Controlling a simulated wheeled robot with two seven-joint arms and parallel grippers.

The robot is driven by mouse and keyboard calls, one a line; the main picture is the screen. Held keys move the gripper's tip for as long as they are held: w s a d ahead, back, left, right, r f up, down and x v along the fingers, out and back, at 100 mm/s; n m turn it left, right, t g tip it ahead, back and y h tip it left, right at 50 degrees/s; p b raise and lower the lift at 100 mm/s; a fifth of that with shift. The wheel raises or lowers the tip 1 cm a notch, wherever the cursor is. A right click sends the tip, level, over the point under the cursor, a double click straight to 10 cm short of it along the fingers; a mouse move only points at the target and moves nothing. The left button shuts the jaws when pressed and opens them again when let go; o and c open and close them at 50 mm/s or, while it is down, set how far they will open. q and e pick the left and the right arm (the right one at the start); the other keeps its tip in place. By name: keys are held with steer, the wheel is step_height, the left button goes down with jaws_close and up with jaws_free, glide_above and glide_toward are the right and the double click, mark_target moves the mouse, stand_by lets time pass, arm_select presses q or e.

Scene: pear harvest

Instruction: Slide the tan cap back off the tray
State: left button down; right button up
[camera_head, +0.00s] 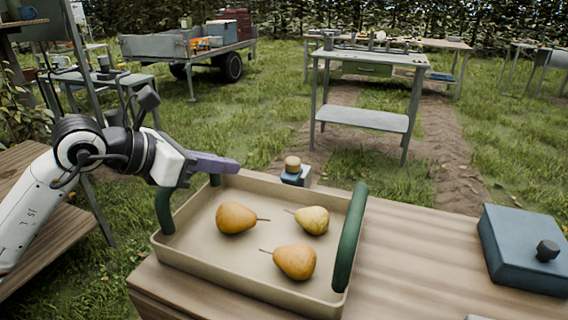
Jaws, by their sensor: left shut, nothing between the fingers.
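The tan cap (292,163) sits on top of a small blue and dark body (294,177) at the tray's far rim. I cannot tell whether it touches the rim. The tan tray (235,268) with green handles lies on the wooden table and holds three pears: one at left (236,218), one at back right (312,220) and one at front (295,262). My left gripper (236,166) has purple fingers and is shut and empty. It is above the tray's far left corner, left of the cap and apart from it. My right gripper is out of view.
A blue box with a dark knob (522,245) stands on the table at right. The table (420,265) is clear between it and the tray. Another wooden surface (35,225) is at left. A workbench (366,90) and a trailer (185,45) stand farther back on grass.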

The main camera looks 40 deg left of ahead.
arm_select(q)
steer(key=shift+s, duration=0.15)
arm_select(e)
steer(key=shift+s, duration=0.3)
arm_select(q)
steer(key=p, duration=0.2)
glide_toward(287, 167)
steer(key=x, duration=0.4)
steer(key=shift+a+f, duration=0.1)
steer(key=shift+f, duration=0.3)
steer(key=shift+w+d+f, duration=0.15)
steer(key=shift+w+d, duration=0.05)
steer(key=shift+w, duration=0.6)
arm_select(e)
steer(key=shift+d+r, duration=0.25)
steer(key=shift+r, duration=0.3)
